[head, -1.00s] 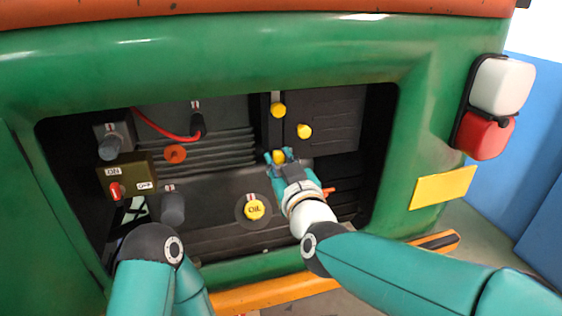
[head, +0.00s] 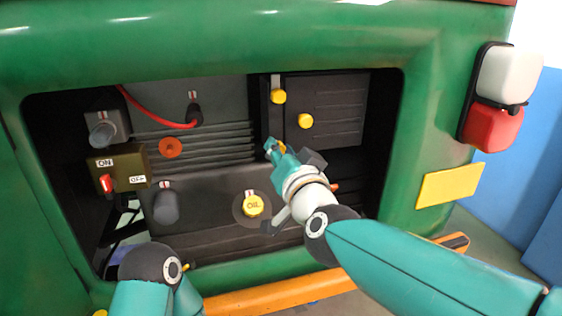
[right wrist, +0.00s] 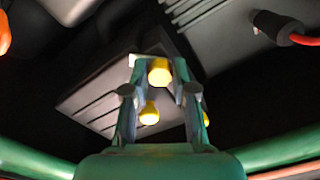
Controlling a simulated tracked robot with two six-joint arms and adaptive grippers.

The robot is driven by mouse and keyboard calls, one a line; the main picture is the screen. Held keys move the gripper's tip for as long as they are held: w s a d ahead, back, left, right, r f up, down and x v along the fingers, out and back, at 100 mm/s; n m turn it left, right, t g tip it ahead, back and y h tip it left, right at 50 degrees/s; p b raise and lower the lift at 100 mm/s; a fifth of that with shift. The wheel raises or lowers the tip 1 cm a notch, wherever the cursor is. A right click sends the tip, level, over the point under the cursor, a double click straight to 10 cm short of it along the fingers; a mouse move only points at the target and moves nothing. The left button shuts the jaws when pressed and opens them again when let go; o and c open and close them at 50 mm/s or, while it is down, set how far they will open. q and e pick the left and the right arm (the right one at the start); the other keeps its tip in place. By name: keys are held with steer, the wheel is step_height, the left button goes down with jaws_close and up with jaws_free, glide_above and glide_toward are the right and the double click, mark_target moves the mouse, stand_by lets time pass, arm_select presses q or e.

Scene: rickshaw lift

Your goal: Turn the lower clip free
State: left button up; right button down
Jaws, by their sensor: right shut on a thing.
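The lower clip is a small yellow knob, mostly hidden by my right gripper (head: 277,148) in the head view. In the right wrist view this yellow clip (right wrist: 159,72) sits between the two fingertips, and the right gripper (right wrist: 160,80) is shut on it. Two more yellow clips, an upper one (head: 278,96) and a right one (head: 305,121), are on and beside the dark ribbed box (head: 340,105) above the gripper. My left arm comes in at the lower left, and its gripper does not show.
The green body (head: 230,50) frames the engine opening. Inside are a yellow oil cap (head: 253,205), a switch box (head: 118,167), an orange cap (head: 170,148) and a red cable (head: 150,116). An orange bumper (head: 280,291) runs below. A tail lamp (head: 497,97) is at the right.

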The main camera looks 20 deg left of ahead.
steer(key=m+b, duration=0.3)
steer(key=m, duration=0.6)
steer(key=shift+w+d+f+b, duration=0.1)
steer(key=shift+d+b, duration=0.05)
steer(key=shift+b, duration=0.2)
steer(key=shift+m, duration=0.3)
steer(key=c, duration=0.9)
jaws_free()
steer(key=shift+c, duration=0.2)
